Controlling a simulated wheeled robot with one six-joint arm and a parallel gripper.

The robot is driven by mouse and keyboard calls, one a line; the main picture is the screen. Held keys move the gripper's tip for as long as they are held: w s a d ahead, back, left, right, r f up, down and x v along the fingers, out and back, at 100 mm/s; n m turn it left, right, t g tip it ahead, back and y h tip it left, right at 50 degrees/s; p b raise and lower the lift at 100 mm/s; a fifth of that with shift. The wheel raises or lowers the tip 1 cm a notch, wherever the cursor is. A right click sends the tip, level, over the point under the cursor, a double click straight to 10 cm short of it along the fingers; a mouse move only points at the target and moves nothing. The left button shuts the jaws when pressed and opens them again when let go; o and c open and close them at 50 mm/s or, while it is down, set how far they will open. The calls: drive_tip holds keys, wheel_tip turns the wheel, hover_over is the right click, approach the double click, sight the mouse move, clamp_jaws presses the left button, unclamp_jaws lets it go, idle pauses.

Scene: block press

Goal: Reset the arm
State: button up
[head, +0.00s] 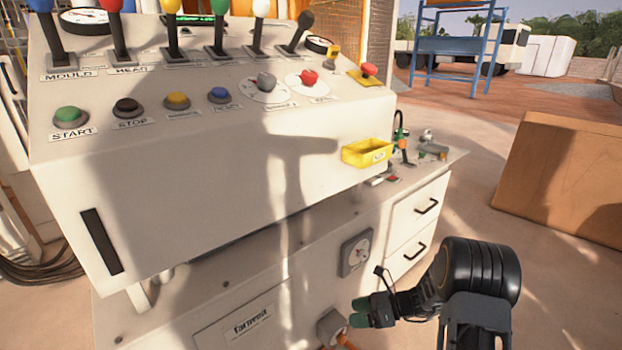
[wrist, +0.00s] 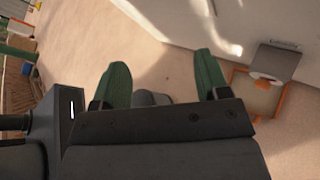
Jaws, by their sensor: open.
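My gripper (head: 359,312) is at the lower right of the head view, in front of the lower part of the white control console (head: 200,165). It is low, below the console's sloped panel and apart from its buttons and levers. In the wrist view my gripper (wrist: 160,75) shows two green fingers spread wide, with nothing between them but floor and a grey rounded shape further off. My arm is folded at the lower right of the head view.
Levers and buttons line the console top. A yellow bin (head: 366,153) hangs at its right edge, beside a drawer cabinet (head: 415,225). A grey outlet box (head: 332,326) sits close to my gripper. A wooden crate (head: 565,180) stands at right, with open floor between.

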drive_tip(key=s+d+r+n+h+p, duration=0.1)
drive_tip(key=s+r+n+h+p, duration=0.3)
drive_tip(key=r+n+p, duration=0.4)
drive_tip(key=s+d+r+n+t+h+p, duration=0.1)
drive_tip(key=s+r+n+h+p, duration=0.4)
drive_tip(key=r, duration=1.6)
drive_tip(key=s+d+r+n+t+h+p, duration=0.1)
drive_tip(key=s+r+n+h+p, duration=0.3)
drive_tip(key=s+r+n+p, duration=0.4)
wheel_tip(320, 180, up, 8)
drive_tip(key=n+p, duration=0.2)
drive_tip(key=n, duration=0.1)
drive_tip(key=shift+f+h+p, duration=0.15)
drive_tip(key=shift+h+p, duration=0.25)
drive_tip(key=shift+d, duration=0.1)
